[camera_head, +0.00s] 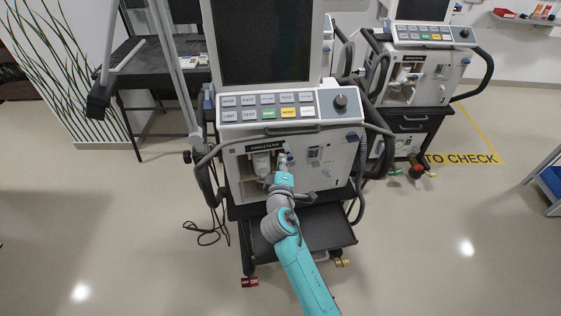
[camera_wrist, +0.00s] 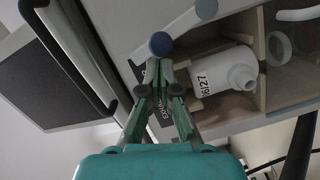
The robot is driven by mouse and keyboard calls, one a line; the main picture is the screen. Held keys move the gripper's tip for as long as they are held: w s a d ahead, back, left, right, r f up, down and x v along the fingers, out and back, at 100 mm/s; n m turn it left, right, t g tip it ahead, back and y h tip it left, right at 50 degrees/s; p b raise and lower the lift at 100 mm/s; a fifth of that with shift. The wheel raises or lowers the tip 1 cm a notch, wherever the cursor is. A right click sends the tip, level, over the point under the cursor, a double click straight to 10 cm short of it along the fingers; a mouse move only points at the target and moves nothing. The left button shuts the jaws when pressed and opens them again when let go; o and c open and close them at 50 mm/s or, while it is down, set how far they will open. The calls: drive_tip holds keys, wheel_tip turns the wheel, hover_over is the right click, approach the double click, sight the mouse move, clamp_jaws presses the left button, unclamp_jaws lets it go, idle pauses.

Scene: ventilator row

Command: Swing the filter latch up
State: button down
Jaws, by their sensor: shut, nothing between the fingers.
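The ventilator (camera_head: 290,150) stands in front of me with an open compartment below its keypad.
A dark handle bar (camera_wrist: 75,55) runs along the left of the wrist view. In the head view a black shelf (camera_head: 335,225) lies under the ventilator, and hoses hang at its sides. A second ventilator (camera_head: 425,75) stands at the back right.

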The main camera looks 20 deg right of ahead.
drive_tip(key=shift+s+d+r+m, duration=0.1)
drive_tip(key=shift+d+r+m, duration=0.15)
drive_tip(key=shift+d, duration=0.3)
drive_tip(key=shift+s+d+r+m, duration=0.1)
drive_tip(key=shift+d+r+m, duration=0.15)
drive_tip(key=shift+d, duration=0.25)
drive_tip(key=shift+w, duration=0.1)
